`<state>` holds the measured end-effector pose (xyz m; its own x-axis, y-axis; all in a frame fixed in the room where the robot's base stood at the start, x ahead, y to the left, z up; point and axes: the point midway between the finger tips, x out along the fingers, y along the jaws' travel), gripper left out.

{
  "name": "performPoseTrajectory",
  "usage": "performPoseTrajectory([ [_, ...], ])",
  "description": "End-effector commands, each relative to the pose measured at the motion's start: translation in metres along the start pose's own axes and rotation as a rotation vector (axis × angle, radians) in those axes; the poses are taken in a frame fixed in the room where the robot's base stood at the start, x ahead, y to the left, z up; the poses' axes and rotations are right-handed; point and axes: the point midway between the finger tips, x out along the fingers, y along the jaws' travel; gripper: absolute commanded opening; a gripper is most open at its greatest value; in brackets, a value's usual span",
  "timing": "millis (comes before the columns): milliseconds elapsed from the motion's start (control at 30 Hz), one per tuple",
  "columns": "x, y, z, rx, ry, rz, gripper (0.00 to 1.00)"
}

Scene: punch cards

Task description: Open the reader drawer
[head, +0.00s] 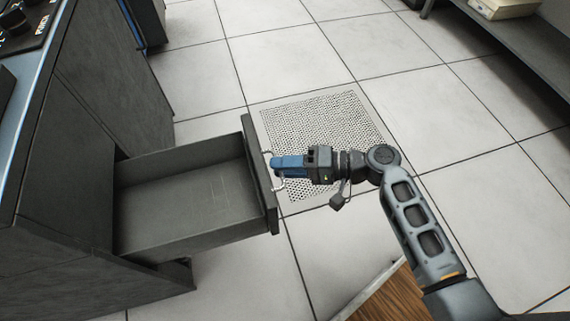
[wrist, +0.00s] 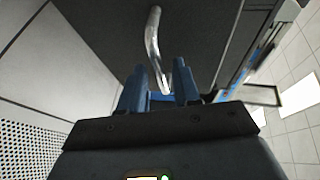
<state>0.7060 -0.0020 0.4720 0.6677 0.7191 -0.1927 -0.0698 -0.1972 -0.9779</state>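The reader drawer (head: 190,236) is pulled far out of the dark cabinet on the left, and its inside looks empty. Its front panel (head: 262,180) faces right and carries a pale metal bar handle (head: 279,186). The far part of the handle is hidden behind the fingers.
The cabinet (head: 50,235) fills the left side. A perforated floor tile (head: 320,125) lies beyond my gripper, with open tiled floor around it. A grey shelf (head: 520,45) with a pale box (head: 505,8) stands at the upper right. A wooden surface (head: 395,298) is at the bottom.

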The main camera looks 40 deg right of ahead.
Motion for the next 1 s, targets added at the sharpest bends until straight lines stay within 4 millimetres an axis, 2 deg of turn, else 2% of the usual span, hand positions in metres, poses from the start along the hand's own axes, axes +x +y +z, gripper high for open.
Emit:
performPoseTrajectory([
  [333,-0.004,-0.001,-0.001,0.000,0.002,0.000,0.35],
  [733,-0.064,-0.001,-0.001,0.001,0.004,0.000,0.35],
  [1000,-0.078,0.000,0.000,0.000,0.000,0.000,0.35],
])
